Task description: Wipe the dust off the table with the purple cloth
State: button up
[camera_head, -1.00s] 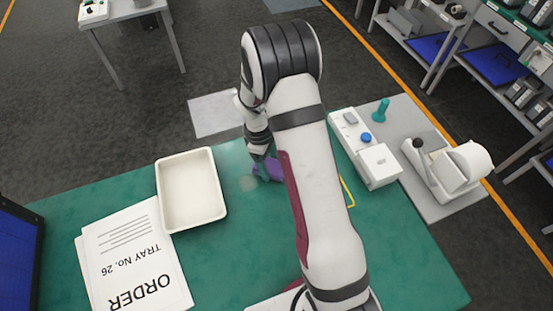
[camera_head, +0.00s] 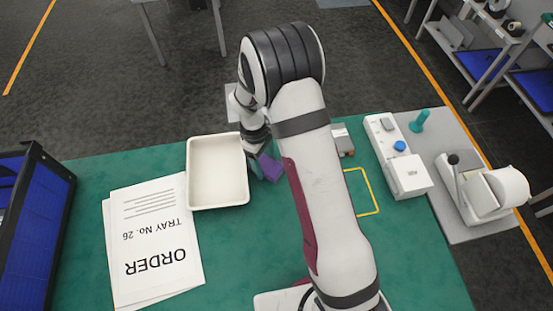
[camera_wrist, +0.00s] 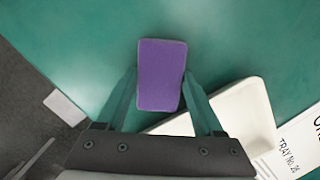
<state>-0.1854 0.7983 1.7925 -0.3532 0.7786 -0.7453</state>
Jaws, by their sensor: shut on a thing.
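The purple cloth (camera_wrist: 161,75) is a small block-like pad held between the teal fingers of my gripper (camera_wrist: 160,88) in the wrist view. In the head view the cloth (camera_head: 269,168) is just right of the white tray, at or close above the green table (camera_head: 235,245); contact is hard to tell. My gripper (camera_head: 262,152) is shut on it, partly hidden by my arm. I make out no clear dust patch on the visible table top; my arm hides part of it.
The white tray (camera_head: 190,175) stands close left of the cloth, with order sheets (camera_head: 150,235) beside it. A dark-framed blue bin (camera_head: 30,230) is at far left. A yellow outline (camera_head: 376,190), a white button box (camera_head: 405,172) and a lever device (camera_head: 485,195) lie right of my arm.

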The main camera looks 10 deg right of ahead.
jog(key=shift+s+a, duration=0.1)
jog(key=shift+a, duration=0.15)
jog(key=shift+d, duration=2.05)
jog(key=shift+d+f, duration=0.1)
jog(key=shift+d, duration=3.95)
jog(key=shift+r, duration=3.15)
notch_tip(320, 180, up, 3)
